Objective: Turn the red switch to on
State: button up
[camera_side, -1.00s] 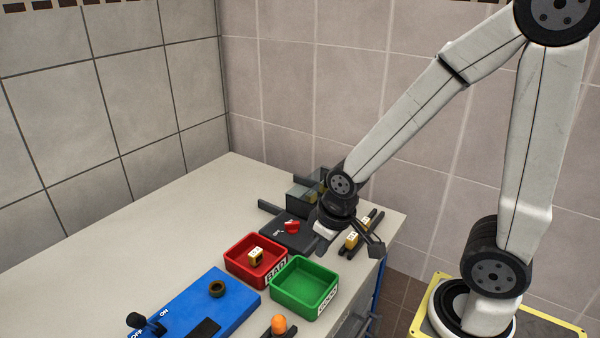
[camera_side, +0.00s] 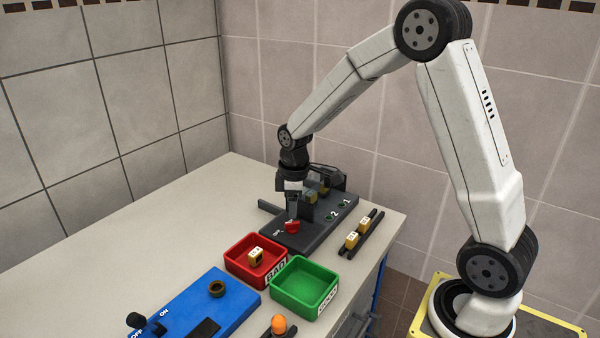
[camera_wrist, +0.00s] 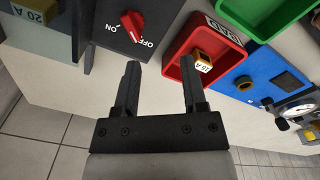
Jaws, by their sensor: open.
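The red switch (camera_side: 292,227) is a red knob on the near end of a dark grey panel (camera_side: 318,223). In the wrist view the red switch (camera_wrist: 132,25) is at the upper left, between the labels ON on its left and OFF on its right. Which label it points to is hard to tell, though its lower end leans towards OFF. My gripper (camera_side: 293,210) hangs just above and behind the switch in the side view. In the wrist view my gripper (camera_wrist: 158,75) is open and empty, its fingertips apart from the switch. No contact shows.
A red BAD bin (camera_side: 240,262) holding a yellow block (camera_side: 256,256) and a green bin (camera_side: 290,300) stand near the panel. A blue panel (camera_side: 190,305) is nearer the camera. The table's left is clear.

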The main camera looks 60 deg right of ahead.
aim_at(292, 222)
jog(key=w+d+n, duration=0.2)
jog(key=w+d, duration=0.1)
jog(key=shift+d+f+g, duration=0.15)
jog(key=shift+f+g, duration=0.15)
jog(key=shift+f, duration=0.1)
jog(key=shift+f, duration=3.9)
grip_shut()
